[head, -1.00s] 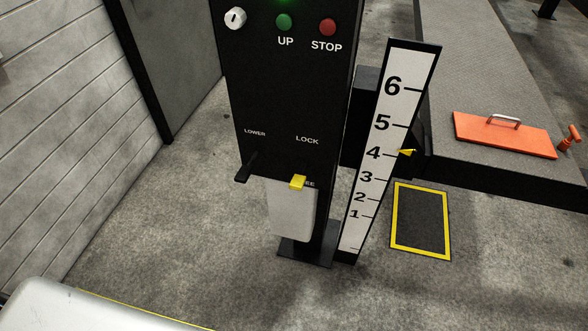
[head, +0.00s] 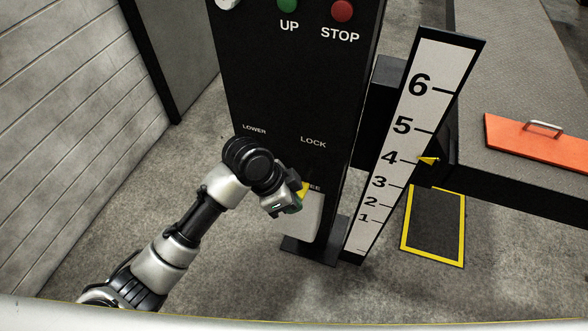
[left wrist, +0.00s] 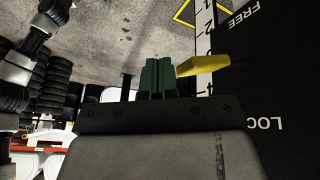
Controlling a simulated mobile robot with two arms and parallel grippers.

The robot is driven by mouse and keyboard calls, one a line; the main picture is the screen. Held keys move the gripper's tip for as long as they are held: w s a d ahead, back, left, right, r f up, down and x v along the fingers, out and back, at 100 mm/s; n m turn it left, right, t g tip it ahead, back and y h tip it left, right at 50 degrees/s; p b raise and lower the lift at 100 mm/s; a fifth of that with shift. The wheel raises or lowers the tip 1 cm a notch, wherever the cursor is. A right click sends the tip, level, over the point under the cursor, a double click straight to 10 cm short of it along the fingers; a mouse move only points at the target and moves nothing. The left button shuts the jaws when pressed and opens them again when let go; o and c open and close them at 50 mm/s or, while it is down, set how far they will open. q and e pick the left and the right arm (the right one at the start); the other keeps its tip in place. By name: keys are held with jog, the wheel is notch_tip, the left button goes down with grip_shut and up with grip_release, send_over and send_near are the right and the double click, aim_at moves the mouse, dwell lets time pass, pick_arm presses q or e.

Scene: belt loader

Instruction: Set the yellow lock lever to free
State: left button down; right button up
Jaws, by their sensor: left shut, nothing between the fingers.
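The yellow lock lever (head: 303,189) sticks out of the black control post (head: 290,100) beside the FREE label, below the LOCK label. In the head view my left gripper (head: 295,206) is at the lever and partly covers it. In the left wrist view the lever (left wrist: 203,65) lies just right of my shut green fingertips (left wrist: 159,64). The fingers are empty, and I cannot tell whether they touch the lever. The FREE label (left wrist: 243,17) and part of the LOCK label show upside down there. My right gripper is not in view.
Green UP (head: 288,3) and red STOP (head: 342,10) buttons are higher on the post. A numbered height scale (head: 415,130) stands right of it, its yellow pointer near 4. The belt deck with an orange plate (head: 535,142) is further right. Open floor lies left.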

pick_arm(q)
jog(key=w+r+m, duration=0.2)
jog(key=r, duration=0.1)
jog(key=w+r+m+g+y, duration=0.1)
jog(key=shift+w+d+r+m, duration=0.3)
jog(key=shift+w+d+r, duration=0.05)
jog(key=w+a+r+m+g+y, duration=0.1)
jog(key=w+r+m, duration=0.1)
jog(key=w+r, duration=0.2)
jog(key=shift+w+a+r+m+y, duration=0.2)
jog(key=shift+r+m+y, duration=0.15)
jog(key=shift+r, duration=0.5)
jog(key=p, duration=0.2)
send_near(304, 181)
jog(key=s+f, duration=0.1)
jog(key=s+d+f, duration=0.1)
jog(key=f, duration=0.1)
jog(key=s+f, duration=0.1)
jog(key=f, duration=0.1)
jog(key=shift+s+d+f, duration=0.2)
jog(key=shift+s, duration=0.15)
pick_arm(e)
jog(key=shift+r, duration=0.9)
pick_arm(q)
jog(key=shift+s+f, duration=0.1)
